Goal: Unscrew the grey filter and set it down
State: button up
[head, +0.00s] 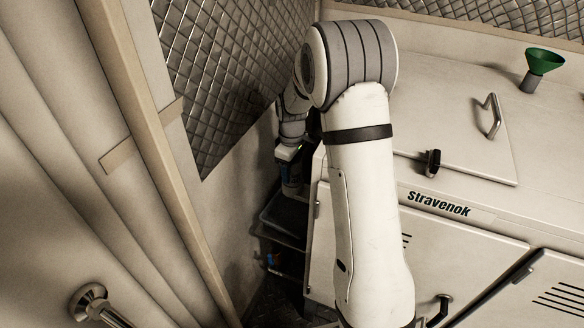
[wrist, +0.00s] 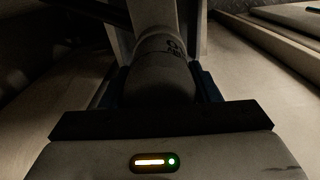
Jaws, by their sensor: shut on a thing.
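The grey filter (wrist: 163,70) is a dark grey cylinder with dark lettering near its far end, seen in the wrist view. My gripper (wrist: 164,88) is shut on it, with one jaw on each side. The filter's far end meets a pale upright part (wrist: 150,18); I cannot tell whether it is still threaded there. In the head view my gripper (head: 290,178) is small and dark, in the narrow gap left of the white cabinet. The filter cannot be made out in that view.
A dark tray (head: 286,216) sits on a shelf below my gripper. The white Stravenok cabinet (head: 440,205) stands right, with a green funnel (head: 545,62) on top. A quilted metal wall (head: 222,75) and a pale post (head: 135,120) bound the gap on the left.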

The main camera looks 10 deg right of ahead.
jog(key=shift+f, duration=0.1)
jog(key=o, duration=1)
jog(key=m, duration=0.3)
jog(key=shift+m, duration=0.4)
jog(key=m, duration=0.3)
jog(key=shift+d+m, duration=0.1)
jog(key=shift+m, duration=0.3)
jog(key=m, duration=0.7)
jog(key=shift+c, duration=0.5)
jog(key=c, duration=0.9)
